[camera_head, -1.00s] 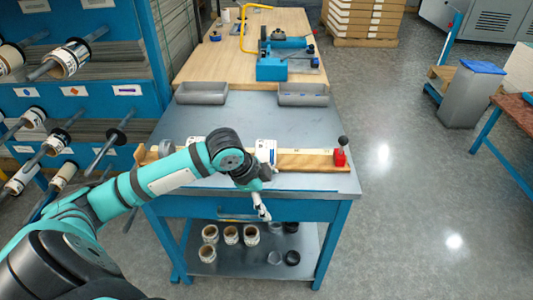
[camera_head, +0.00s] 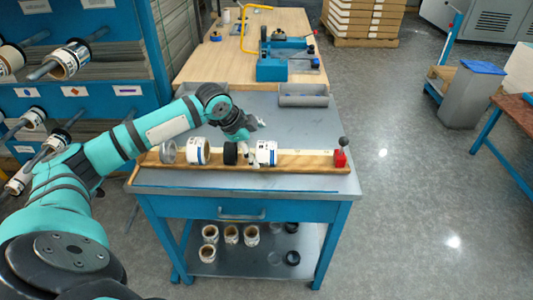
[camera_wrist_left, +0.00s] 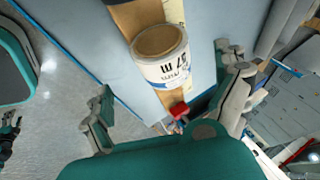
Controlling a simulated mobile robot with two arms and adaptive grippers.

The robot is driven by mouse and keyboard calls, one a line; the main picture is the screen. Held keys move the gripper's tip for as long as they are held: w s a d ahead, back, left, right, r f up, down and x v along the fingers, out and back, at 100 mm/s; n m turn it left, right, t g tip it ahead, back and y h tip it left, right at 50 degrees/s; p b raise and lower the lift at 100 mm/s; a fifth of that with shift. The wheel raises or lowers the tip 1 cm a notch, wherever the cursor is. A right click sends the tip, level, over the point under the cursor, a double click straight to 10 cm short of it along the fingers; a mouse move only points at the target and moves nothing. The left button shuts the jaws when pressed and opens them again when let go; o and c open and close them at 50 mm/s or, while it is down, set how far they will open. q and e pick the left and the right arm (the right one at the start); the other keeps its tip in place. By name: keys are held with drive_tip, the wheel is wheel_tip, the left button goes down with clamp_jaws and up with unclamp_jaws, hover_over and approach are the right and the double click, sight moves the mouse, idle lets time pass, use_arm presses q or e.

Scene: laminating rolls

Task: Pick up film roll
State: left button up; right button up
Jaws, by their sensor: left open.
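A white film roll with dark print and a brown core (camera_head: 265,152) sits at the right of a row on the wooden rail (camera_head: 310,160). My left gripper (camera_head: 256,142) is open at this roll, with one finger at its near left side and the other beyond it. In the left wrist view, the roll (camera_wrist_left: 165,68) shows between the spread fingers (camera_wrist_left: 165,85), with space on both sides. I cannot tell whether a finger touches it. Another white roll (camera_head: 197,150), a black roll (camera_head: 230,153) and a clear ring (camera_head: 167,152) stand farther left on the rail.
A red stop with a black knob (camera_head: 340,157) stands at the rail's right end. Grey trays (camera_head: 303,95) lie behind on the metal table. Several rolls sit on the lower shelf (camera_head: 230,234). A rack with rolls on rods (camera_head: 70,60) stands at left.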

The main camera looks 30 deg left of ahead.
sight(263, 149)
use_arm(q)
drive_tip(key=x, duration=0.7)
drive_tip(key=shift+w, duration=0.35)
drive_tip(key=shift+s, duration=0.1)
drive_tip(key=shift+c, duration=0.2)
drive_tip(key=c, duration=1.2)
